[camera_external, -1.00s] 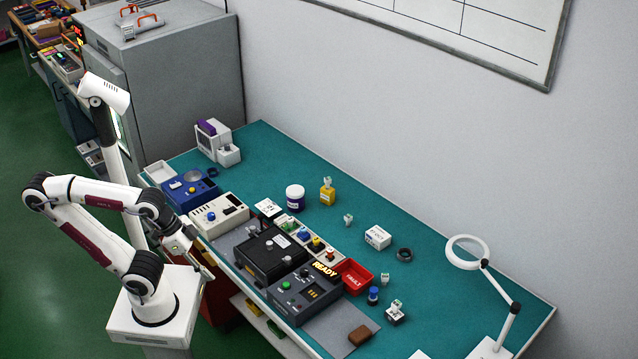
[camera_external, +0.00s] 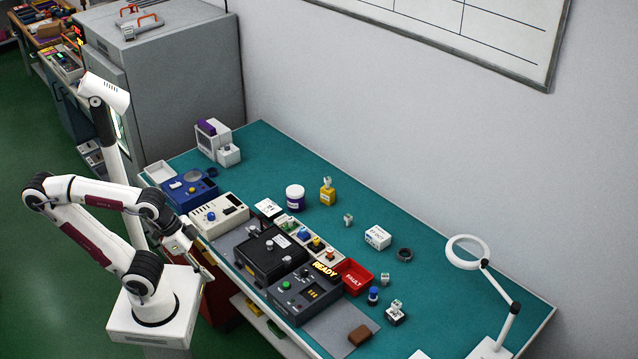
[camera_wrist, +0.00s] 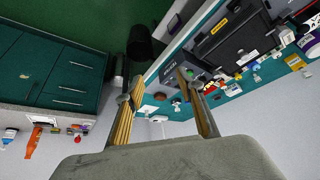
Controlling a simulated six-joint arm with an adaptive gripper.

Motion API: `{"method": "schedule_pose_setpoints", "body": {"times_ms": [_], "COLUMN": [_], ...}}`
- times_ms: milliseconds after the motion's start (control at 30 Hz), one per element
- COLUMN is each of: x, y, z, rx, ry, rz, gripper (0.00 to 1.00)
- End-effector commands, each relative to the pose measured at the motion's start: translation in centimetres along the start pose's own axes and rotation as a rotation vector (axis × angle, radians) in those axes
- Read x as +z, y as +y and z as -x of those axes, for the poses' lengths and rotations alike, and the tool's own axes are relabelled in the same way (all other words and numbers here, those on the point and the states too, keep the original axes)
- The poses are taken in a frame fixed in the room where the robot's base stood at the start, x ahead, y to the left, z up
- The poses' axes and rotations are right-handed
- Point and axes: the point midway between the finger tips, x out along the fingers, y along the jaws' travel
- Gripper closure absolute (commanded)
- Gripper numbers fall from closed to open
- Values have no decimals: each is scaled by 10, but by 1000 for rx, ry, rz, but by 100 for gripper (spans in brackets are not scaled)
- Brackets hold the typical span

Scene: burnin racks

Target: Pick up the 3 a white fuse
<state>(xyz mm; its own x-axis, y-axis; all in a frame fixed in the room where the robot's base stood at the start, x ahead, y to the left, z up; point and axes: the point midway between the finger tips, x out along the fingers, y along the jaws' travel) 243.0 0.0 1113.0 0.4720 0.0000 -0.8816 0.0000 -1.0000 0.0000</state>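Several small pale fuse-like pieces are on the teal bench: one near the middle (camera_external: 348,219), one right of the red FAULT bin (camera_external: 385,279), and one on a dark base near the front (camera_external: 396,305). Another pale top sits on a yellow piece (camera_external: 327,194). Their markings are too small to read, so I cannot tell which is the 3 A white fuse. My gripper (camera_external: 188,241) is off the bench's near left edge, far from these pieces. In the wrist view its two fingers (camera_wrist: 160,82) are apart with nothing between them.
A black case (camera_external: 270,255), a grey READY unit (camera_external: 303,292) and the red FAULT bin (camera_external: 352,277) stand along the near side. A white box (camera_external: 377,237), a dark ring (camera_external: 404,255) and a ring lamp (camera_external: 467,252) are farther right.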

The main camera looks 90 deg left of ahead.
Motion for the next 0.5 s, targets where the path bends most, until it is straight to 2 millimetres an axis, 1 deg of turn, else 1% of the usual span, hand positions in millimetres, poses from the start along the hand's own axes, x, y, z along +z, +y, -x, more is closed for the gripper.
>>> {"method": "schedule_pose_setpoints", "body": {"times_ms": [267, 367, 500], "x": [-2, -9, -28], "y": [0, -1, -4], "z": [0, -2, -6], "rx": [0, -1, -2], "ry": [2, 9, 28], "rz": [14, 50, 157], "gripper": [62, 62, 62]}}
